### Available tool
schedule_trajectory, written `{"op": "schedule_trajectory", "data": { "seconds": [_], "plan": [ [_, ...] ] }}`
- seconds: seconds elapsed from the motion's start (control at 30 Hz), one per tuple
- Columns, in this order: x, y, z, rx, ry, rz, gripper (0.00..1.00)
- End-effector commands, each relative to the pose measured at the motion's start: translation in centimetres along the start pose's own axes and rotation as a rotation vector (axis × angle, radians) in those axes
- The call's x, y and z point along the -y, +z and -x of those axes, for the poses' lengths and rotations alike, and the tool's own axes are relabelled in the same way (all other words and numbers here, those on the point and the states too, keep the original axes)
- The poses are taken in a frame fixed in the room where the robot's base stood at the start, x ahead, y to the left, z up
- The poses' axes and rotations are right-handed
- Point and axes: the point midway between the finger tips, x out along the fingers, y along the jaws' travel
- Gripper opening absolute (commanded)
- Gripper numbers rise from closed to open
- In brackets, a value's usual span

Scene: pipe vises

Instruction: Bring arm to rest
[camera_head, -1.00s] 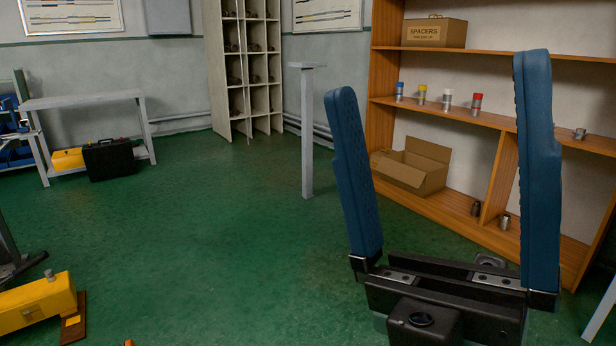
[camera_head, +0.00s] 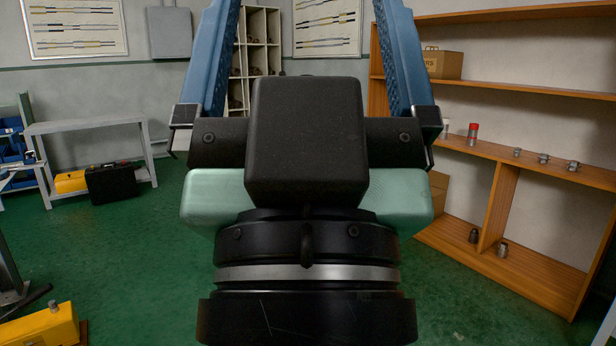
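My gripper (camera_head: 306,15) stands upright in the middle of the head view, close to the camera. Its two blue fingers are wide apart, and their tips run past the top edge of the picture. Nothing shows between the fingers except the far wall and part of the pigeonhole rack. My black wrist and pale green gripper housing fill the centre below and hide the floor behind them. The gripper touches nothing that I can see.
A wooden shelf unit (camera_head: 505,205) stands at the right with a red-capped can (camera_head: 473,133), small metal fittings and a spacers box (camera_head: 443,64). A grey bench (camera_head: 85,127) with a black case (camera_head: 112,182) is at the left. A yellow tool (camera_head: 42,328) is lower left. Green floor is clear between.

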Motion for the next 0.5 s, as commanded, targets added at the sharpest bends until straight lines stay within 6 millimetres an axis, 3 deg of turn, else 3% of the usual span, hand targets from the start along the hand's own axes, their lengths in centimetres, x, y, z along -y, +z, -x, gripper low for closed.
{"op": "schedule_trajectory", "data": {
  "seconds": [0.03,0.5],
  "plan": [
    [0.0,-2.2,-2.4,0.000,0.000,0.001,0.95],
    [0.0,-12.1,-12.9,0.001,0.001,0.001,0.95]
  ]
}}
